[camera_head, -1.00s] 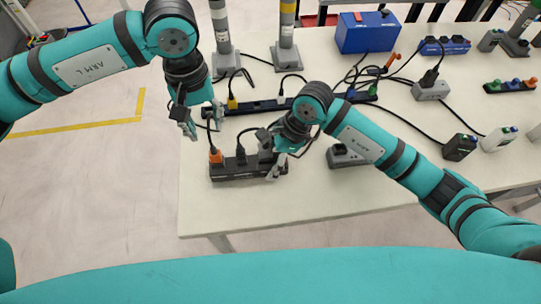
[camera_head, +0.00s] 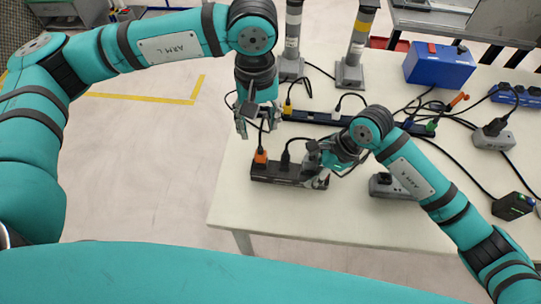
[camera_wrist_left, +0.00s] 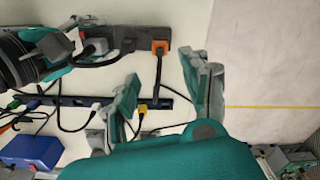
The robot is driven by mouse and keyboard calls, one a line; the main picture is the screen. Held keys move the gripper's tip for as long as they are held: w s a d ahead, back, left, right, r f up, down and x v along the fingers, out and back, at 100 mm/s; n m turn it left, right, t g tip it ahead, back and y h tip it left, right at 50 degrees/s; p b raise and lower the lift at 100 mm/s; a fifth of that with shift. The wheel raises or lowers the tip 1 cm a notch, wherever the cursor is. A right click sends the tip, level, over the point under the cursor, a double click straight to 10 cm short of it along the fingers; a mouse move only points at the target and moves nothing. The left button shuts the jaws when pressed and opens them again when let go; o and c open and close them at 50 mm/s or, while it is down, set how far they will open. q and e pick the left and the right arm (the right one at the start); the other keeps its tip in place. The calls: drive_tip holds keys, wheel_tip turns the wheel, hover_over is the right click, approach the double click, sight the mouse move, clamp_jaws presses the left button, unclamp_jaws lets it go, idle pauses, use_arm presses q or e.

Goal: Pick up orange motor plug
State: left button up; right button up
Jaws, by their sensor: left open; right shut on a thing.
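The orange plug (camera_head: 261,156) stands upright in the left end of the black power strip (camera_head: 279,173), with a dark cable rising from it. In the left wrist view the orange plug (camera_wrist_left: 160,47) shows between the fingertips in the picture, beyond them. My left gripper (camera_head: 259,126) is open and empty, just behind and above the plug, apart from it. Its spread fingers fill the middle of the left wrist view (camera_wrist_left: 169,75). My right gripper (camera_head: 319,176) is shut on the right end of the black power strip; its exact contact is partly hidden.
A black plug (camera_head: 285,160) stands beside the orange one. A long dark strip (camera_head: 330,119) with yellow and white plugs lies behind. Two grey posts (camera_head: 351,72), a blue box (camera_head: 440,66) and loose cables are further back. The table's front left is clear.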

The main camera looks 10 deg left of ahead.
sight(260, 148)
use_arm(q)
drive_tip(key=n, duration=0.6)
drive_tip(key=shift+n, duration=0.4)
drive_tip(key=n, duration=0.7)
drive_tip(key=shift+s, duration=0.1)
drive_tip(key=shift+f, duration=0.35)
wheel_tip(260, 148, down, 11)
drive_tip(key=shift+f, duration=0.2)
drive_tip(key=shift+c, duration=0.4)
clamp_jaws()
